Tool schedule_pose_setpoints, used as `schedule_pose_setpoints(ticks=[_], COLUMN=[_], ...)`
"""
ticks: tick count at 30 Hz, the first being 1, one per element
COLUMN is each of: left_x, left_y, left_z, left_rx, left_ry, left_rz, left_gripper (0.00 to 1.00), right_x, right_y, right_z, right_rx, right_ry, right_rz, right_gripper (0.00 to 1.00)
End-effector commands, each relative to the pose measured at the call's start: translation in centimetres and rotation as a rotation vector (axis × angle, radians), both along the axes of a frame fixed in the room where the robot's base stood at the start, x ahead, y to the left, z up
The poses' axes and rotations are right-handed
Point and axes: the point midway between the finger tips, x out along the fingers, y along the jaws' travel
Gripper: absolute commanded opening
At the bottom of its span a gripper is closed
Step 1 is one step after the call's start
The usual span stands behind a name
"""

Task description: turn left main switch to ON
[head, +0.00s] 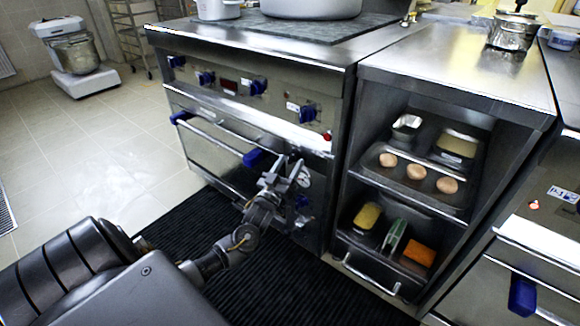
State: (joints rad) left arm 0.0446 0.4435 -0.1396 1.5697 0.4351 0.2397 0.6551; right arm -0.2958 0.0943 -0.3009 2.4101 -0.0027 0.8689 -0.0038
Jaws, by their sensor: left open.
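The stove (240,108) at the centre left has a front panel with several blue knobs. The rightmost panel knob (308,114), with a white label (293,106) beside it and a red light (327,137) below right, looks like the left main switch. Its setting is too small to read. My left gripper (283,168) is open and empty in front of the oven door, below and left of that knob and apart from it. It overlaps the area near a round gauge (305,181) and a lower blue knob (302,201). My right gripper is not in view.
Pots (310,8) stand on the stove top. A second appliance (530,240) is at the far right. Oven door handles (215,137) project forward. A black mat (185,240) covers the floor.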

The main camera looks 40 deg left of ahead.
Motion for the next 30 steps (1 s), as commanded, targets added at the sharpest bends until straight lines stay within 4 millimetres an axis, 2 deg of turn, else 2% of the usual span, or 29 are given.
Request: schedule_pose_setpoints(ticks=[11,21,30], left_x=[0.59,0.57,0.56], left_y=[0.09,0.07,0.17], left_z=[0.24,0.21,0.20], left_rx=[0.000,0.000,0.038], left_ry=[0.001,0.001,0.003], left_rz=[0.000,0.000,0.000], left_gripper=[0.55,0.12,0.10], right_x=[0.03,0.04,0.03], right_y=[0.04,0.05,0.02], right_z=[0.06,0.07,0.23], right_rx=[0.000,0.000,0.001], right_ry=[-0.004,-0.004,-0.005], right_rz=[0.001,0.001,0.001], right_gripper=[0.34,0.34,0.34])
